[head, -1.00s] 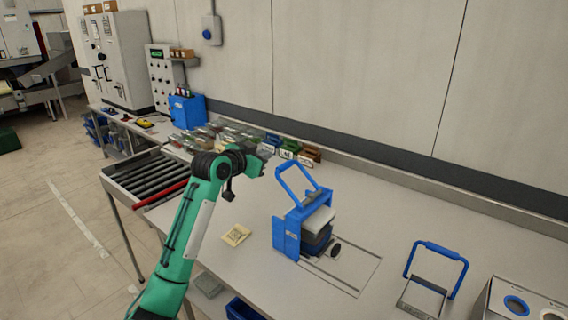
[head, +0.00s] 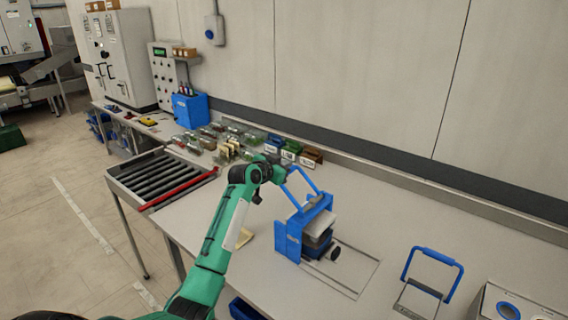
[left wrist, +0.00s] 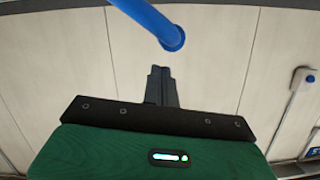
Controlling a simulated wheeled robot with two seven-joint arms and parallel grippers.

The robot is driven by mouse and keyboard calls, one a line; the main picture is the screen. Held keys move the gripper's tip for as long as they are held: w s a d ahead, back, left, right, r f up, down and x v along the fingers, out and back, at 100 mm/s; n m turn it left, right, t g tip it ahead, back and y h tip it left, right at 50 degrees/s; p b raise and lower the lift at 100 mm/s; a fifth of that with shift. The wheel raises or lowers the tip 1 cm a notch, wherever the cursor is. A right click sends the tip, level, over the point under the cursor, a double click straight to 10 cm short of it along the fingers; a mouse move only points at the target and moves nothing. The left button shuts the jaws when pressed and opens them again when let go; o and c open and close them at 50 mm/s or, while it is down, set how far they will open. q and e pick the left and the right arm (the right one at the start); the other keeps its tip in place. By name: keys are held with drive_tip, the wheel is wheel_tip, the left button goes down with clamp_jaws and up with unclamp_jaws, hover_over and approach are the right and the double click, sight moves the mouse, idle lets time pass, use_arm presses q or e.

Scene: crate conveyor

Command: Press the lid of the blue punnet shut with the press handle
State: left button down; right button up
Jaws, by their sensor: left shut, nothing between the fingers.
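The blue press (head: 288,240) stands on the table, its blue press handle (head: 307,180) raised as a loop above it. My right gripper is not in view.
A second blue handle on a metal frame (head: 432,258) and a grey box with round blue-rimmed openings (head: 505,304) are at the right. A roller conveyor (head: 160,177) is at the left. Several packed punnets (head: 222,138) lie behind.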

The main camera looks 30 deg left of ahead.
use_arm(q)
drive_tip(key=shift+a+f, duration=0.25)
drive_tip(key=shift+f, duration=0.55)
